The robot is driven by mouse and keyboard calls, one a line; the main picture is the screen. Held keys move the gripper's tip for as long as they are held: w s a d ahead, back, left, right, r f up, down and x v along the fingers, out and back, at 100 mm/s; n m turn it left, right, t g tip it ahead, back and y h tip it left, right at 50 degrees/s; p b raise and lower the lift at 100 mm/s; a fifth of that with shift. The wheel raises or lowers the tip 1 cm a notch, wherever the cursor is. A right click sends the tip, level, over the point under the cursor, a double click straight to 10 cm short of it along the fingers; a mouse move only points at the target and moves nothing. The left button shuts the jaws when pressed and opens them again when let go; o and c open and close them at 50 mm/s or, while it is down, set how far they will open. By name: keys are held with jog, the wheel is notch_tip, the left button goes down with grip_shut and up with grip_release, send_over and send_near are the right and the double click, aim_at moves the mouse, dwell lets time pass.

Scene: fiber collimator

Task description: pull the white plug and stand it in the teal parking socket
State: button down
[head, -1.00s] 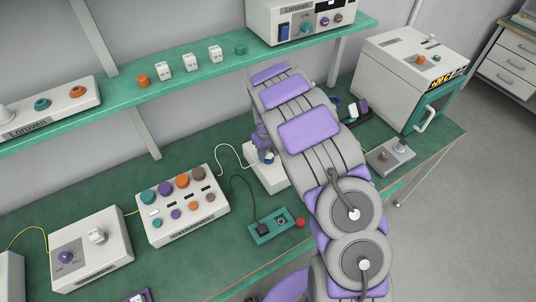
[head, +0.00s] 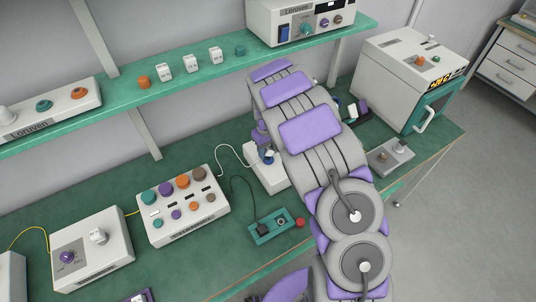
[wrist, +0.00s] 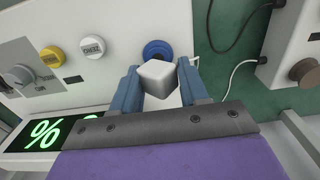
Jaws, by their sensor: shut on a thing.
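The white plug (wrist: 157,77) shows in the wrist view as a pale block with rounded edges. My gripper (wrist: 158,84) is shut on it, with one blue-grey finger on each side. A blue ring (wrist: 157,50) on a white panel shows just behind the plug; I cannot tell whether the plug is still seated in it. In the head view, my arm hides most of the gripper and the plug, above a small white box (head: 266,176). A teal block (head: 271,226) with a round hole and a black piece lies on the bench, in front of that box.
A white box with colored knobs (head: 183,205) stands left of the teal block. A white cable (head: 222,150) and a dark cable (head: 239,178) run nearby. A shelf (head: 200,78) crosses above the bench.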

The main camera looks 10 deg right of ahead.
aim_at(268, 147)
jog(key=shift+r+p, duration=0.55)
jog(key=shift+r, duration=1.45)
